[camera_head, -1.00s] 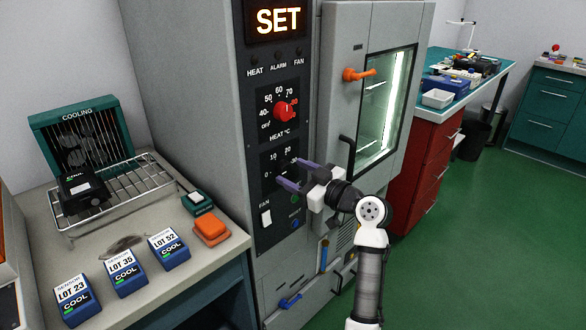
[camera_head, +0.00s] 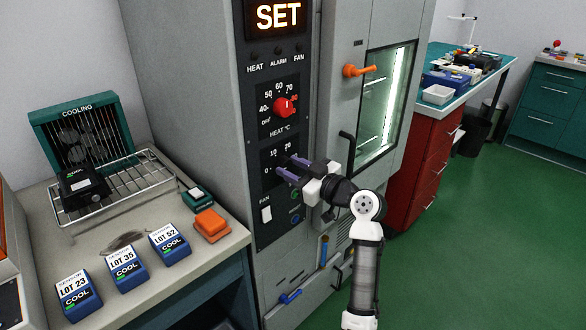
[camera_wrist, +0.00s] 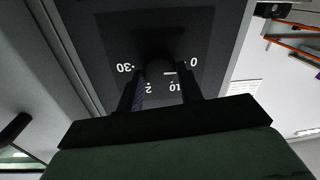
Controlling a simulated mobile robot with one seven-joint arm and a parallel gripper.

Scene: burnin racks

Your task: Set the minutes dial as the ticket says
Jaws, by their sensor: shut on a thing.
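The minutes dial is on the dark control panel (camera_head: 297,213), below the red heat knob (camera_head: 284,107). Its 0, 10 and 20 marks show in the head view. My gripper (camera_head: 284,167) is at the dial, its purple fingers covering most of it. In the wrist view the fingers (camera_wrist: 163,88) are shut on the dark dial knob (camera_wrist: 160,66), one on each side. The marks look upside down there, and the 20 is partly hidden. A short white pointer line lies on the side toward the 0, between 0 and 10. No ticket is readable.
The lit display (camera_head: 278,15) reads SET. The oven door with its orange handle (camera_head: 358,71) and black bar is right of the panel. A white fan switch (camera_head: 266,214) is below the dial. The bench at left holds blue sensor boxes (camera_head: 170,245) and a cooling rack (camera_head: 142,183).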

